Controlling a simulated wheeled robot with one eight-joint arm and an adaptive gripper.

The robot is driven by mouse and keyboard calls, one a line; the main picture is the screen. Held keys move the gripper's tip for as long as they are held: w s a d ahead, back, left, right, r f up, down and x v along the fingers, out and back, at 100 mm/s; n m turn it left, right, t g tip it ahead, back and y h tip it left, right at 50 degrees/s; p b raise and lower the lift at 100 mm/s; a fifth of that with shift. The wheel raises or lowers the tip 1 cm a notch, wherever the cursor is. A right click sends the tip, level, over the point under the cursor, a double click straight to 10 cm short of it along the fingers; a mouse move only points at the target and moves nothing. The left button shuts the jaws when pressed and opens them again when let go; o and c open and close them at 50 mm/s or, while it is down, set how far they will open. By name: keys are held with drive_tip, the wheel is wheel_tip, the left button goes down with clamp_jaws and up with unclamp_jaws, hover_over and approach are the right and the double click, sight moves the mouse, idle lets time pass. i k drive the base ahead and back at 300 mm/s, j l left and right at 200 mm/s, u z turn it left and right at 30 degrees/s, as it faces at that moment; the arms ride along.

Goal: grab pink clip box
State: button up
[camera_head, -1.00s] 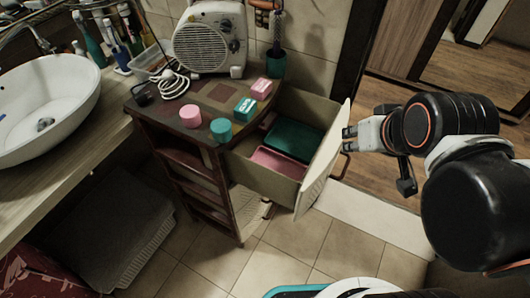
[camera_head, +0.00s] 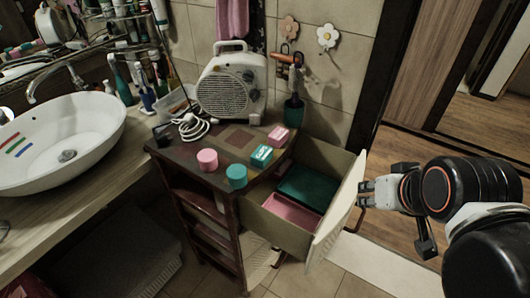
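A small pink box (camera_head: 278,136) with a pale label, which looks like the pink clip box, sits on the back right of the dark wooden cabinet top (camera_head: 180,152). A similar teal box (camera_head: 261,155) is just in front of it. A round pink container (camera_head: 207,160) and a round teal container (camera_head: 237,177) stand near the front edge. My gripper (camera_head: 365,193) is right of the cabinet, by the outer face of the open drawer's front (camera_head: 340,207), apart from the pink box. Its fingers are small and seen side-on, so their opening is unclear.
The pulled-out drawer holds a teal tray (camera_head: 308,183) and a pink tray (camera_head: 290,211). A white fan heater (camera_head: 231,85) with a coiled cable stands behind. A white basin (camera_head: 55,140) is at left. Floor shows beyond the drawer at right.

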sight(279, 137)
drive_tip(key=i+j, duration=0.15)
drive_tip(key=j, duration=0.2)
drive_tip(key=i+j+u, duration=0.1)
drive_tip(key=j, duration=0.3)
drive_tip(key=i+j, duration=0.15)
drive_tip(key=j, duration=0.2)
drive_tip(key=i+j, duration=0.15)
drive_tip(key=j, duration=0.25)
drive_tip(key=k+l+u, duration=0.15)
drive_tip(key=u, duration=0.2)
drive_tip(key=i+j+z, duration=0.1)
drive_tip(key=z, duration=0.2)
